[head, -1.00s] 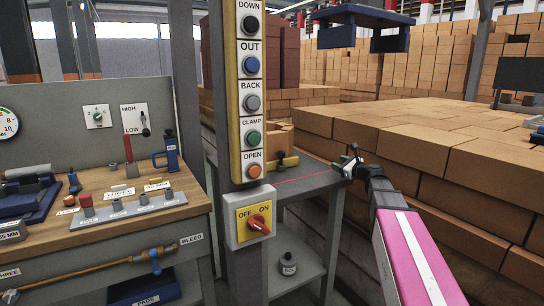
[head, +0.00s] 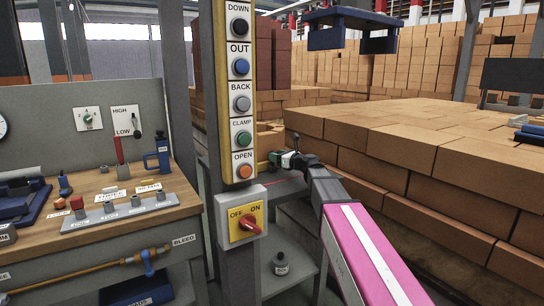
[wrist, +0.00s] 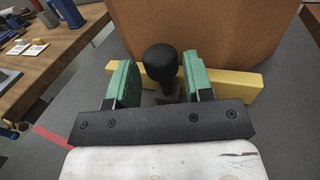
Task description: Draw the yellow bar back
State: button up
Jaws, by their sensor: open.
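The yellow bar (wrist: 236,84) lies across the grey table top in the wrist view, in front of a brown brick block. A black round knob (wrist: 160,60) on a short stem stands up at the bar. My gripper (wrist: 160,78) is open, with one green finger on each side of the knob. A gap shows between the knob and the fingers. In the head view my gripper (head: 284,158) is beside the button post, and little of the bar shows there.
The button post (head: 241,120) with its red OFF/ON switch (head: 249,226) stands just left of my gripper. A wooden workbench (head: 100,210) is further left. A large brick stack (head: 420,160) fills the right. A blue-footed fixture (head: 350,28) hangs above.

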jog(key=shift+x, duration=1.4)
grip_shut()
jog(key=s+d, duration=0.2)
jog(key=s, duration=0.2)
jog(key=s+d, duration=0.3)
jog(key=s, duration=0.1)
jog(key=s+d, duration=0.3)
jog(key=s, duration=0.1)
grip_release()
jog(key=shift+d, duration=0.1)
jog(key=v, duration=1.1)
